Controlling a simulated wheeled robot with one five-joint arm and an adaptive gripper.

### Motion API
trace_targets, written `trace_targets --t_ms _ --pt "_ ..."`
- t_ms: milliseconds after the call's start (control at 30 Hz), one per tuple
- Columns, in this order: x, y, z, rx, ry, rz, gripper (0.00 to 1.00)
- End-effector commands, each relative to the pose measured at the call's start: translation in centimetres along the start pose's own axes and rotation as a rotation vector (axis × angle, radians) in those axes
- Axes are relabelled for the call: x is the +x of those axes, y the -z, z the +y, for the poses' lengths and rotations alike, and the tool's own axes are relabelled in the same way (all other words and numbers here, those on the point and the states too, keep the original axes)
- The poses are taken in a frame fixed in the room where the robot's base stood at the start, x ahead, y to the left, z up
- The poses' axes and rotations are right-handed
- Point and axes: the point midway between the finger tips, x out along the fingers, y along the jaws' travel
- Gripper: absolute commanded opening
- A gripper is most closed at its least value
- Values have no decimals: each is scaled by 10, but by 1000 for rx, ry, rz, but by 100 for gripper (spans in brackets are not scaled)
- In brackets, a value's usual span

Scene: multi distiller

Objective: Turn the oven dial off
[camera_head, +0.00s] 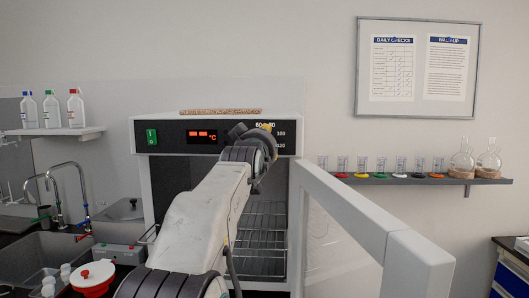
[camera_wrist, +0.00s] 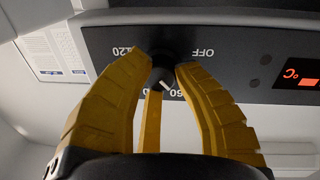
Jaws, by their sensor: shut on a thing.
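The oven (camera_head: 170,128) stands ahead in the head view, with a black control panel on its front. In the wrist view, upside down, the black dial (camera_wrist: 161,74) sits between my yellow fingers. My gripper (camera_wrist: 164,64) is shut on the dial, one finger on each side. Its white pointer (camera_wrist: 165,85) aims near the 60 mark, away from the OFF label (camera_wrist: 203,52). In the head view my gripper (camera_head: 266,128) is at the panel's right side, and my arm hides the dial.
The oven door (camera_head: 350,210) hangs open to the right, beside my arm. Wire racks (camera_head: 262,225) show inside the oven. A red display (camera_head: 202,136) and a green switch (camera_head: 151,137) are left on the panel. A sink (camera_head: 40,255) is at the left.

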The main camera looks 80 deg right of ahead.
Motion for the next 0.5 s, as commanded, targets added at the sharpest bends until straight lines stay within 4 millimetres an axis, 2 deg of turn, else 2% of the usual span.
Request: trace_targets --t_ms 200,500 --pt "-1 4 -1 -156 -6 30 0" --pt "-1 6 -2 -298 -12 45 0"
